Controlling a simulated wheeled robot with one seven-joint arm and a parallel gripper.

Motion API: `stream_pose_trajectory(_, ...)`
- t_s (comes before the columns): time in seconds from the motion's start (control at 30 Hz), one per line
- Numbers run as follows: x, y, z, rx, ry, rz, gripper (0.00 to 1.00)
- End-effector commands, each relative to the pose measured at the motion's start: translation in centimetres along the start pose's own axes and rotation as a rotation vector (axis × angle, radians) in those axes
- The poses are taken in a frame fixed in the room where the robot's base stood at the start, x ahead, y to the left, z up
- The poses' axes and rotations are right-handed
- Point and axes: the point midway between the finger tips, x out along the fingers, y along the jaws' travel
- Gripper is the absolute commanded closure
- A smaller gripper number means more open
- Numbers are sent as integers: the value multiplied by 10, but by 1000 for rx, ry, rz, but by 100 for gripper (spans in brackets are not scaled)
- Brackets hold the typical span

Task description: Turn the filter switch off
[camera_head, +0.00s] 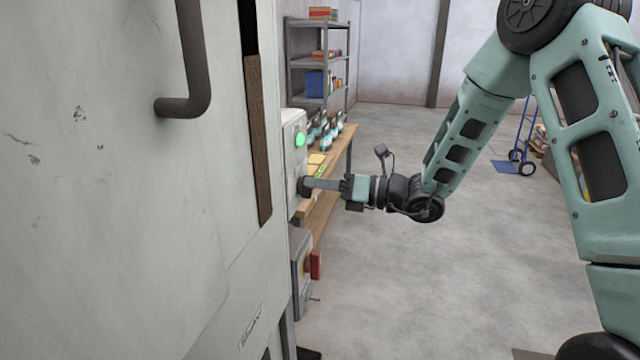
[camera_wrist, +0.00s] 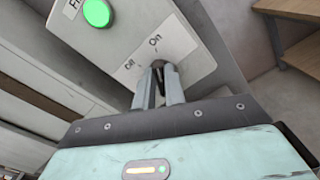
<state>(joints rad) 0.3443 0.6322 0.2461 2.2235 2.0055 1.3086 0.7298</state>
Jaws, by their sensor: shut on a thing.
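The filter switch is a dark knob (camera_head: 303,187) on the front of a light grey control box (camera_head: 290,150). In the wrist view, the knob (camera_wrist: 158,64) shows only in part between the fingers, so I cannot tell which way it points. The box there (camera_wrist: 185,45) has the labels "Off" and "On" beside the knob, and a label starting "FI" cut off at the top. A round green lamp (camera_head: 299,139) above the knob is lit; it also shows in the wrist view (camera_wrist: 98,13). My gripper (camera_head: 310,185) is shut on the knob.
A large grey cabinet door with a dark handle (camera_head: 190,100) fills the left. Below the control box is another box with a red and yellow switch (camera_head: 314,265). A wooden bench (camera_head: 345,150) with bottles and a shelf rack (camera_head: 320,62) stand behind.

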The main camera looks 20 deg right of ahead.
Motion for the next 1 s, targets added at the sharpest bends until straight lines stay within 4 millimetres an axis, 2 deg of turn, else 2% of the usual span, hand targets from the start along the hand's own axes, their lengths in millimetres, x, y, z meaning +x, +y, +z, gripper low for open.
stream_pose_trajectory(0.37,0,-1,-3,-115,-1,-1,100)
stream_pose_trajectory(1.0,0,2,-9,-690,-2,-1,100)
